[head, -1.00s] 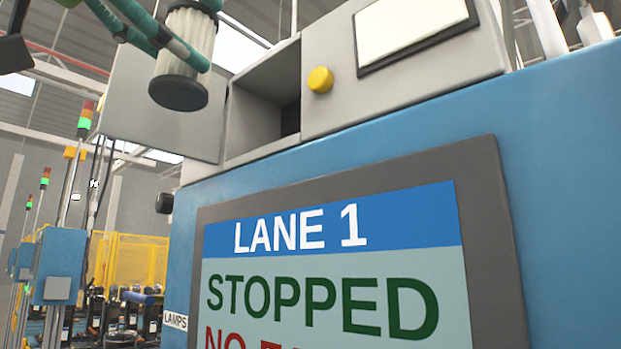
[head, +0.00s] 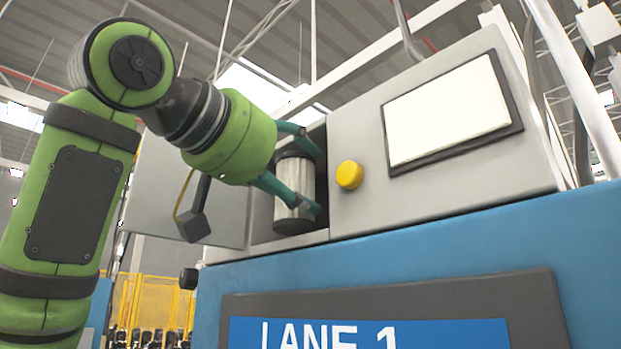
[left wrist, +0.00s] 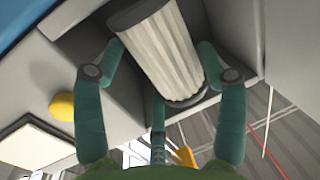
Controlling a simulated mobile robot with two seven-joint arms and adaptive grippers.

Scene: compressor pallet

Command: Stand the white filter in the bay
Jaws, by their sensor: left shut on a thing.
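The white pleated filter (head: 291,178), with dark end caps, is in the mouth of the bay (head: 262,241), a grey box opening on top of the blue machine. It looks upright, roughly in line with the bay walls. I cannot tell whether its lower cap touches the bay floor. My left gripper (head: 314,179) is shut around the filter, reaching in from the left. In the left wrist view the filter (left wrist: 165,55) is between the teal fingers of my left gripper (left wrist: 160,62), partly inside the bay. My right gripper is not in view.
A grey door (head: 160,195) stands open left of the bay. A yellow knob (head: 349,175) and a pale panel (head: 445,112) are on the grey housing to the right. The LANE 1 screen (head: 400,334) is below. A yellow fence (head: 150,300) stands behind.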

